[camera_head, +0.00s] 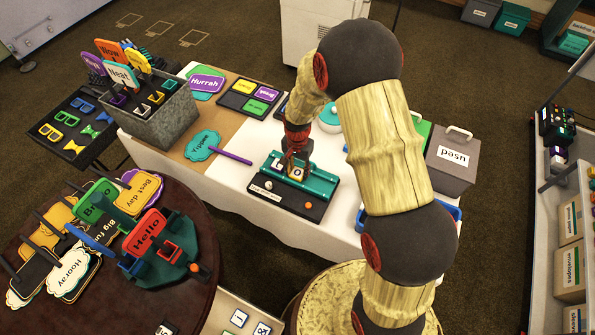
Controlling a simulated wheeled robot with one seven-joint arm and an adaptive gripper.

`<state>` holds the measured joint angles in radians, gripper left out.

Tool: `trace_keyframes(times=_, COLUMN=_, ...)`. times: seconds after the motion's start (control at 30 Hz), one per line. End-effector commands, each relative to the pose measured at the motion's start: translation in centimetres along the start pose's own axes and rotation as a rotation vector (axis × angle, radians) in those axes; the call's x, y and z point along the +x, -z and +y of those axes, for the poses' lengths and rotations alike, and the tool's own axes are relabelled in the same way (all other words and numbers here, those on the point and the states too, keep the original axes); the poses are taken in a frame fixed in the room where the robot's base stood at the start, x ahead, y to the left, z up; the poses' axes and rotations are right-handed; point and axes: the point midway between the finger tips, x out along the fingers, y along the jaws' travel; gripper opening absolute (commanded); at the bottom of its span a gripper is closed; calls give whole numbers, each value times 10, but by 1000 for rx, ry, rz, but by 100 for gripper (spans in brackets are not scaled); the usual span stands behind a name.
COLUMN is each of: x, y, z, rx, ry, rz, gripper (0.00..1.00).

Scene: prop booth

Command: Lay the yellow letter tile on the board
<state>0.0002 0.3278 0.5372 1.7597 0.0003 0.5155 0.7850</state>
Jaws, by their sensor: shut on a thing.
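The board (304,209) is a black slab with a teal rack on it, lying on the white-covered table in the middle of the view. My gripper (293,163) points down over the back left part of the teal rack. It is shut on a small yellowish tile (297,173) with a pale face, which I take for the yellow letter tile; its letter is too small to read. The fingers hide part of the tile. I cannot tell whether the tile touches the rack. A white label strip (264,189) lies at the board's left side.
A teal "Yippee" sign (203,146) with a purple handle lies left of the board. A metal bin of signs (157,112) stands further left. A grey box labelled "used" (451,160) stands at the right. A round dark table (196,286) with signs is at front left.

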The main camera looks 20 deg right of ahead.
Motion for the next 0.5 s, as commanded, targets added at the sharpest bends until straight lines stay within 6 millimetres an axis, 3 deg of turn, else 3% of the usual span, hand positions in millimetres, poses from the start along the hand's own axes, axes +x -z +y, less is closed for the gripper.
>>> trace_keyframes(times=0.3, x=2, y=0, z=0, rx=0, ry=1, rz=1, gripper=18)
trace_keyframes(times=0.33, x=2, y=0, z=0, rx=0, ry=1, rz=1, gripper=36)
trace_keyframes(times=0.5, x=1, y=0, z=0, rx=0, ry=1, rz=1, gripper=46)
